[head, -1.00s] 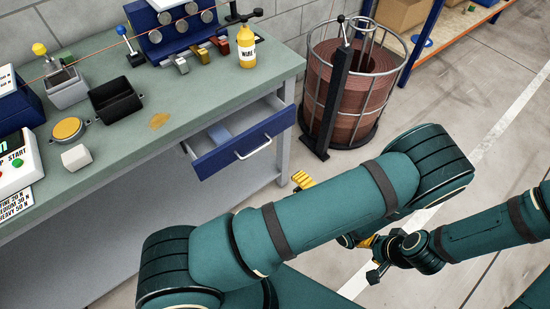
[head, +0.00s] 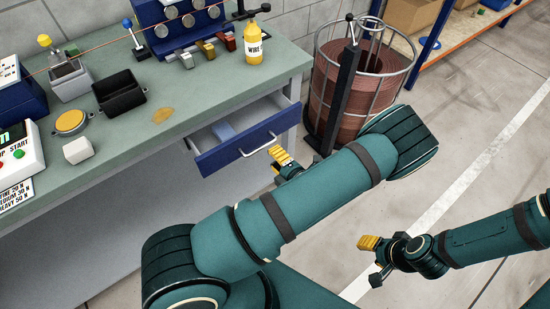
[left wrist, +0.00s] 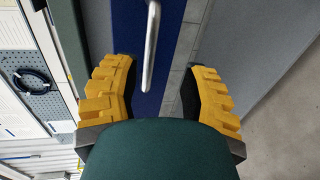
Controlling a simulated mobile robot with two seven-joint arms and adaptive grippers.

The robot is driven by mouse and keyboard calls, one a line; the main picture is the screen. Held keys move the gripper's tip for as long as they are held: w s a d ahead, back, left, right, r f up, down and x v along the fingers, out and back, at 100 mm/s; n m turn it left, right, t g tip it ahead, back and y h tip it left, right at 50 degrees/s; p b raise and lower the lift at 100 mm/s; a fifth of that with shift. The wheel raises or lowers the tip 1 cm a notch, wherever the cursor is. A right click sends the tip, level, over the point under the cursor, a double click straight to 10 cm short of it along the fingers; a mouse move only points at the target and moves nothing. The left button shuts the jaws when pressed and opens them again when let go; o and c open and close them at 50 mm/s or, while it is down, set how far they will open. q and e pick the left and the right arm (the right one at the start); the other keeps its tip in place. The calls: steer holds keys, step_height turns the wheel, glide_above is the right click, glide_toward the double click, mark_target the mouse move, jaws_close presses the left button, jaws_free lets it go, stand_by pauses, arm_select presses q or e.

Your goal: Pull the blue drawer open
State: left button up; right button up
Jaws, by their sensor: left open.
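The blue drawer (head: 225,157) under the workbench stands partly open, with its inside showing. Its silver bar handle (head: 259,147) is on the front panel. My left gripper (head: 281,158), with yellow fingers, is just right of the handle in the head view. In the left wrist view the left gripper (left wrist: 160,75) is open, its fingers well apart. The handle (left wrist: 151,45) shows between and ahead of them, with no visible contact. My right gripper (head: 369,243) is over the floor at the right, away from the drawer; its jaw opening is unclear.
The green workbench top (head: 190,115) carries a yellow bottle (head: 253,43), a black bin (head: 120,94) and a white cube (head: 78,150). A caged copper spool (head: 345,95) stands right of the bench. Floor in front of the drawer's right side is free.

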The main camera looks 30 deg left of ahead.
arm_select(q)
steer(key=shift+w+a, duration=0.1)
steer(key=shift+a, duration=0.15)
jaws_close()
jaws_free()
